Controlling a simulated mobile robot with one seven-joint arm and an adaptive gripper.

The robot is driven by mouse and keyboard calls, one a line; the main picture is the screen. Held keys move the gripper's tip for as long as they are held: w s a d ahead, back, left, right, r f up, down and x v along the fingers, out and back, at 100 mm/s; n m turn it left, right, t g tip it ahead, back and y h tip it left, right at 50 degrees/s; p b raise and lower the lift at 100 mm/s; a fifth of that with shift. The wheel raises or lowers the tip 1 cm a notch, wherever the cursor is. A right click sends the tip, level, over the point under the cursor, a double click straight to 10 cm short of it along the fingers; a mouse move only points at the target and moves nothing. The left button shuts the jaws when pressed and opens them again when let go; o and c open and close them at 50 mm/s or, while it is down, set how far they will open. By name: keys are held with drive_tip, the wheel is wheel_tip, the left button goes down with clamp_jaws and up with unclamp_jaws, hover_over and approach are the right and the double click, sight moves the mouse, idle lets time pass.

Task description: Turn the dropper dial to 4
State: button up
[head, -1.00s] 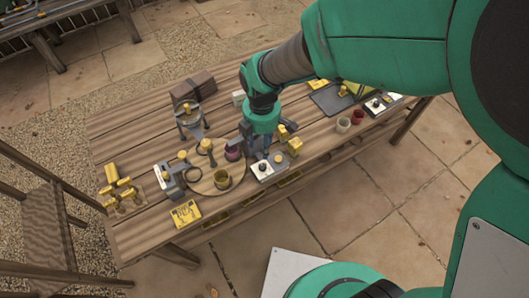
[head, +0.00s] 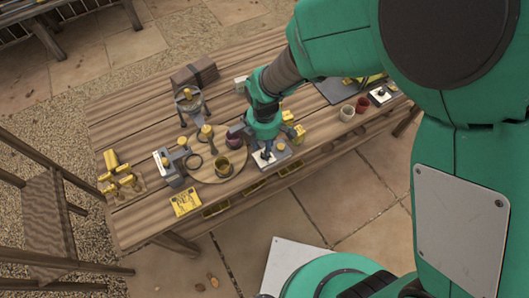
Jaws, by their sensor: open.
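A small grey box with a white panel (head: 258,163) and a dark dial stands near the front edge of the wooden table. My gripper (head: 266,148) points down, open, right over this panel, with its fingers near the dial. The dial is mostly hidden by the fingers, and I cannot tell whether they touch it. A second white panel with a dark knob (head: 381,94) lies at the table's right end. Dial numbers are too small to read, so I cannot tell which dial is the dropper's.
A grey device (head: 168,168), a yellow card (head: 186,202) and yellow taps (head: 121,177) stand farther left. A brown box (head: 194,75) is behind.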

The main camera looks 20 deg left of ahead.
drive_tip(key=shift+f+b, duration=0.35)
drive_tip(key=shift+f, duration=1.5)
clamp_jaws()
